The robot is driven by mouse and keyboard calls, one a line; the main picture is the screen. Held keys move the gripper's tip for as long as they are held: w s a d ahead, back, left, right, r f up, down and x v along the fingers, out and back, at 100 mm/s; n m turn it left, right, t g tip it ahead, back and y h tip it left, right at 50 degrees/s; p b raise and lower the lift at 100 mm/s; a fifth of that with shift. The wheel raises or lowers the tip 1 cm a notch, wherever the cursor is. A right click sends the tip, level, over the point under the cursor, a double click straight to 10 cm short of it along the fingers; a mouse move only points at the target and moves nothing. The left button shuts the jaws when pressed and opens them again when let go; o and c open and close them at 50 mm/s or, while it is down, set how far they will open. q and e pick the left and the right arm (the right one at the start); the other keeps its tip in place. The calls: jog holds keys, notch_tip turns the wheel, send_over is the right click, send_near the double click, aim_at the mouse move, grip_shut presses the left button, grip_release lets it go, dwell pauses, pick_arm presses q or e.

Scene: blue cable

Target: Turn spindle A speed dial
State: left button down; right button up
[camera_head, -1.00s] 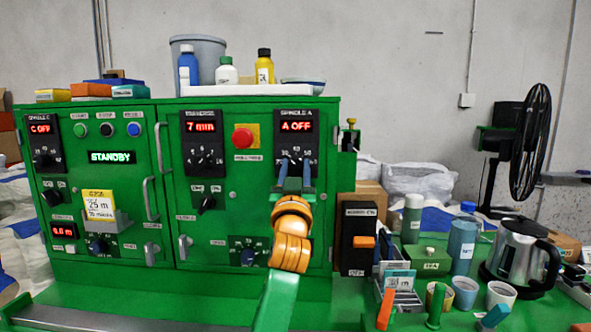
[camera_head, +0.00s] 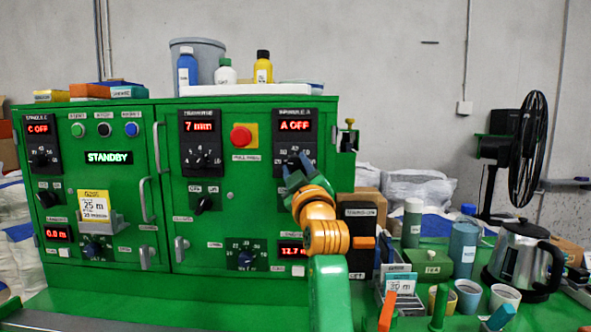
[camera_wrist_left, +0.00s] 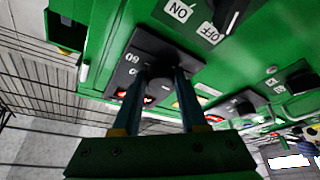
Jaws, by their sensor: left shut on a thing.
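The spindle A panel (camera_head: 295,126) is a black plate on the right of the green cabinet, and its red display reads "A OFF". Its dark speed dial (camera_wrist_left: 158,90) sits low on the plate, between my fingers in the left wrist view. My left gripper (camera_head: 293,174) reaches up to the panel from below, tilted, with its blue fingers shut on the dial. The fingers and the dark plate hide much of the dial and its pointer. My right gripper is not in view.
A red emergency button (camera_head: 241,137) sits left of the panel, and a black switch box (camera_head: 360,225) with an orange lever stands at lower right. Cups, a kettle (camera_head: 521,255) and a tray of cards crowd the right of the table. The front left is clear.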

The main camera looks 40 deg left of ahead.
pick_arm(q)
jog(key=shift+n+g, duration=0.4)
jog(key=shift+n, duration=0.4)
jog(key=shift+r+n, duration=0.1)
jog(key=shift+n, duration=0.2)
jog(key=shift+c, duration=2.2)
grip_release()
jog(key=shift+w, duration=0.1)
jog(key=b+v, duration=0.3)
jog(key=v, duration=0.4)
jog(key=shift+b, duration=0.35)
